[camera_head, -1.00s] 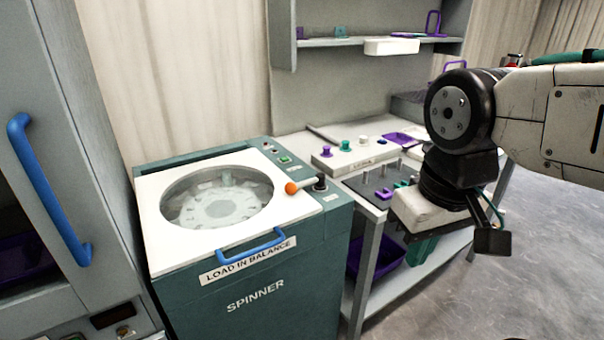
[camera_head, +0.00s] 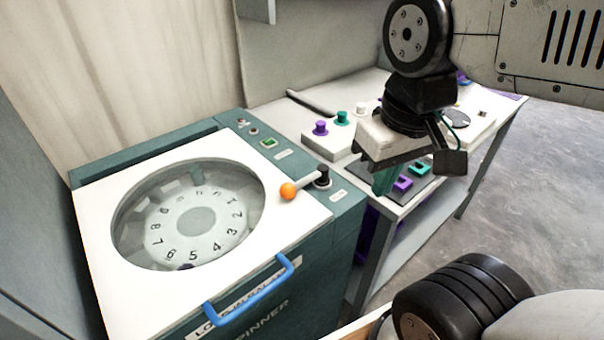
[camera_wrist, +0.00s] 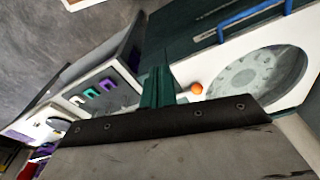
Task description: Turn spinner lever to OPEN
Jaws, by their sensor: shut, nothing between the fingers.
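The spinner (camera_head: 75,205) is a teal cabinet with a white lid and a round clear window showing a numbered dial (camera_head: 196,222). Its lever (camera_head: 305,182) has an orange ball knob (camera_head: 288,191) and a dark pivot at the right edge of the lid; the lever points left over the lid. The knob also shows in the wrist view (camera_wrist: 196,89). My gripper (camera_head: 384,182) has green fingers, is shut and empty, and hangs to the right of the lever, apart from it. In the wrist view its fingers (camera_wrist: 158,75) point up the picture, left of the knob.
A blue handle (camera_head: 250,291) sits on the lid's front. A green button (camera_head: 268,142) is on the rear panel. A bench (camera_head: 395,208) to the right holds a white box with coloured knobs (camera_head: 330,140) and a dark plate with purple and green pieces (camera_head: 403,183). Grey floor (camera_head: 540,170) is clear.

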